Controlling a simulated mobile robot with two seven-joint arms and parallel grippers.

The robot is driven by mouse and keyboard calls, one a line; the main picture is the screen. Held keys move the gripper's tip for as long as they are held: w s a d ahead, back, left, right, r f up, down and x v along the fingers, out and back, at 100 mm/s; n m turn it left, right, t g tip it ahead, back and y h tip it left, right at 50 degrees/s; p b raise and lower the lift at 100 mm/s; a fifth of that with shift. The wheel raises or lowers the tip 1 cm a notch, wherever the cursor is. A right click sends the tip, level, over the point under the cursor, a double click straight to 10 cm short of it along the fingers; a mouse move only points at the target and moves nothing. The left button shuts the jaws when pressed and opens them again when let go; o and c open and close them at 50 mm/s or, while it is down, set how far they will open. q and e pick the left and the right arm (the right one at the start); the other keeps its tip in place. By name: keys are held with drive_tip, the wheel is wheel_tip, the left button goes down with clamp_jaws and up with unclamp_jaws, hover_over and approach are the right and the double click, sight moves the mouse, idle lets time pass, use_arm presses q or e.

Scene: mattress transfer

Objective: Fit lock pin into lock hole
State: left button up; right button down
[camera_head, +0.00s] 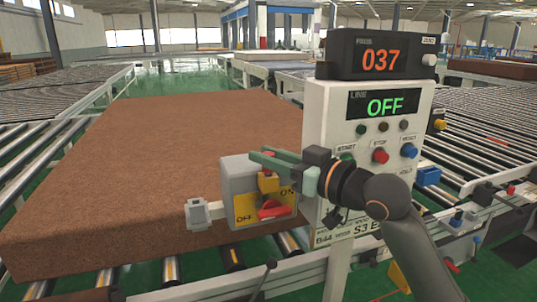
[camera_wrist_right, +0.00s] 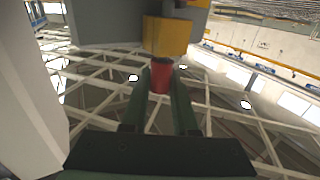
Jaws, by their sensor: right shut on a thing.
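A grey switch box (camera_head: 238,177) with a yellow ON/OFF plate and a red handle (camera_head: 272,210) stands in front of the control panel in the head view. A yellow block (camera_head: 268,183) is on its front, above the handle. My right gripper (camera_head: 262,160) reaches in from the right and is shut on a red pin (camera_wrist_right: 160,78). In the right wrist view the red pin lies between the fingertips, its end against the yellow block (camera_wrist_right: 165,36). I cannot tell how far the pin is inside the block; the hole is hidden. My left gripper is not in view.
The control panel (camera_head: 340,195), reading "037" and "OFF", stands close beside my right gripper. A large brown mattress (camera_head: 150,150) lies on the roller conveyor behind the switch box. A small grey fitting (camera_head: 198,214) juts out left of the box. More conveyors (camera_head: 485,140) stand at right.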

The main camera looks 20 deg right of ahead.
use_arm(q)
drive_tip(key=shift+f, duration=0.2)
use_arm(e)
drive_tip(key=shift+f, duration=0.4)
drive_tip(key=c, duration=0.6)
unclamp_jaws()
drive_tip(key=shift+s, duration=0.1)
use_arm(q)
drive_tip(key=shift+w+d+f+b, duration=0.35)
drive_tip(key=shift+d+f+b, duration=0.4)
drive_tip(key=shift+b, duration=0.8)
use_arm(e)
drive_tip(key=v, duration=1.2)
drive_tip(key=shift+s, duration=0.2)
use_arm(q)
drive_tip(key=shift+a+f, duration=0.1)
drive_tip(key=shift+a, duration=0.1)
use_arm(e)
drive_tip(key=shift+d, duration=0.1)
